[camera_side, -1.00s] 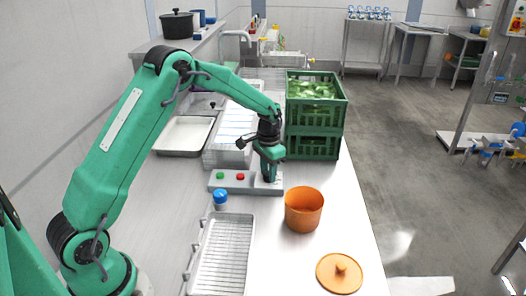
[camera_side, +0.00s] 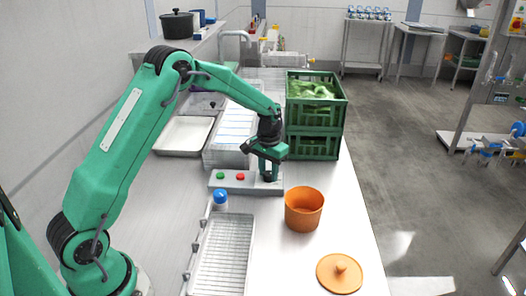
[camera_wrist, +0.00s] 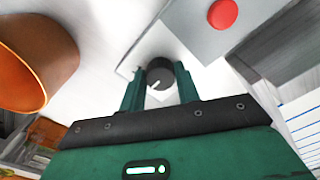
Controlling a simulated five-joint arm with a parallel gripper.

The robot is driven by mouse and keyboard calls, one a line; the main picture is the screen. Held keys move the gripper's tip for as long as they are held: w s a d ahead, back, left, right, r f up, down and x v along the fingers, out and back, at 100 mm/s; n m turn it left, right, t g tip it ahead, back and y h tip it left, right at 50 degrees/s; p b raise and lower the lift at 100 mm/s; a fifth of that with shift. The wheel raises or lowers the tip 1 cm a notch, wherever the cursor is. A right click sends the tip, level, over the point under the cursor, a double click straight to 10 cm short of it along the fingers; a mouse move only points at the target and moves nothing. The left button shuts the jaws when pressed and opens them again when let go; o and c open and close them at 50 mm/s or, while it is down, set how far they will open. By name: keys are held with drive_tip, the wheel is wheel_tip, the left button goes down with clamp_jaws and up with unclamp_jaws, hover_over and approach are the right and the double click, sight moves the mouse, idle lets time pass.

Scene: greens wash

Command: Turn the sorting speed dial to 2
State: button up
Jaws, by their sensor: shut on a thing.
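The speed dial (camera_wrist: 160,72) is a dark round knob with a white pointer line, on a pale plate of the control box (camera_side: 224,187). My gripper (camera_wrist: 160,82) points down at the dial, with one green finger on each side of it, shut on it. I cannot read any numbers around the dial.
The box also has a green button (camera_side: 220,176) and a red button (camera_side: 240,177). An orange pot (camera_side: 304,212) stands close on the right, its lid (camera_side: 340,273) nearer.

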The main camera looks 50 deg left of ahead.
sight(269, 173)
drive_tip(key=o, duration=1)
drive_tip(key=shift+r, duration=0.15)
wheel_tip(269, 173, up, 7)
drive_tip(key=shift+r, duration=0.35)
drive_tip(key=shift+r, duration=0.1)
